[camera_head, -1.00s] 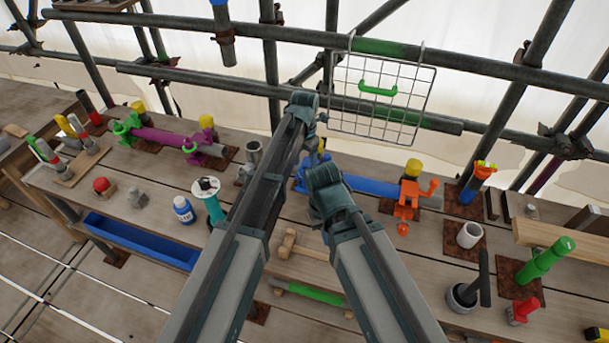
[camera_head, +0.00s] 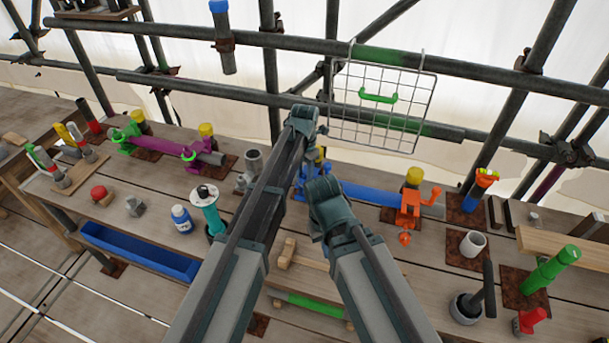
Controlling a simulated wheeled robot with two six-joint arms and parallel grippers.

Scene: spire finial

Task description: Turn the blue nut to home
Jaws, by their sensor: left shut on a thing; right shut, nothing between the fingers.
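A long blue tube (camera_head: 370,196) lies along the back of the bench, with a blue clamp (camera_head: 317,160) at its left end. The blue nut cannot be made out separately; the arms cover most of that clamp. My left gripper (camera_head: 312,135) is at the clamp. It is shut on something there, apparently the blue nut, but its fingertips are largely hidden. My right gripper (camera_head: 318,228) is shut and empty, lower and nearer, in front of the blue tube. Its fingertips are also poorly visible.
An orange clamp (camera_head: 409,208) holds the blue tube's right end. A purple tube (camera_head: 162,144) with clamps lies to the left. A wire basket (camera_head: 385,125) hangs behind on scaffold rails. A blue trough (camera_head: 140,252), a mallet (camera_head: 287,252) and a grey cup (camera_head: 472,243) are nearby.

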